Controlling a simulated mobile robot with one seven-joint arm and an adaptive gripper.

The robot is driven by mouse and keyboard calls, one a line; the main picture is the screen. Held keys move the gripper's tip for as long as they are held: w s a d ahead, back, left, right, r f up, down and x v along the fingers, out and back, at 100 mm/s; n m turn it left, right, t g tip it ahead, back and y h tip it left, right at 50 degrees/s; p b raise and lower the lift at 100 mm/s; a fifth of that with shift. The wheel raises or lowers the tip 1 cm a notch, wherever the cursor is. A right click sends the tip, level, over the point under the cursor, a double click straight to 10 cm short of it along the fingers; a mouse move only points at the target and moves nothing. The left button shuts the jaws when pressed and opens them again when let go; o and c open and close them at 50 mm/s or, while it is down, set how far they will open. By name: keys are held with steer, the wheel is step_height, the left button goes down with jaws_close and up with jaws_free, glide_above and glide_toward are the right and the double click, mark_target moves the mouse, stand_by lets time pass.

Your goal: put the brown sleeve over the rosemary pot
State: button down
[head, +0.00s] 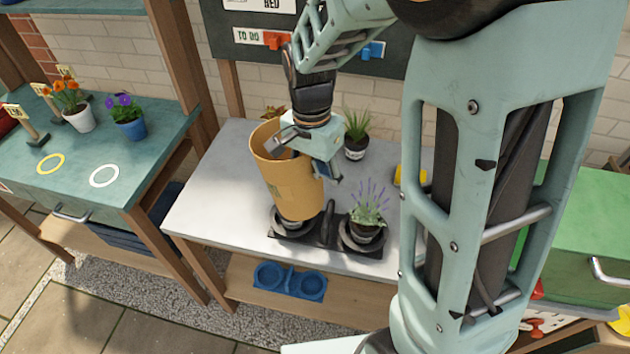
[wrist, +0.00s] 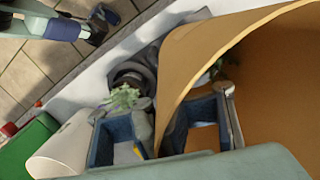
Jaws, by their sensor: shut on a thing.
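The brown sleeve (head: 287,185) is a wide, tapered tube, slightly tilted, above the left ring of the black two-ring carrier (head: 318,236). Its lower end is close to that ring; I cannot tell whether they touch. My gripper (head: 308,160) is shut on the sleeve's upper right wall. In the wrist view the sleeve (wrist: 250,75) has its wall between the two fingers (wrist: 162,125), one inside and one outside. I cannot clearly make out the rosemary pot; a little dark green shows by the sleeve's inner edge in the wrist view. The left ring is mostly hidden.
A lavender pot (head: 366,222) sits in the carrier's right ring, close beside the sleeve. A spiky green plant in a dark pot with a white label (head: 355,149) stands behind. Another plant (head: 272,112) is partly hidden behind the sleeve. The grey table's (head: 215,190) left side is clear.

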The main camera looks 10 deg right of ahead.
step_height(320, 180, down, 7)
steer(key=b, duration=0.4)
steer(key=shift+r, duration=0.1)
steer(key=c, duration=0.7)
jaws_free()
steer(key=shift+c, duration=0.2)
step_height(320, 180, up, 8)
steer(key=shift+w+a, duration=0.15)
steer(key=shift+w, duration=0.05)
stand_by(0.6)
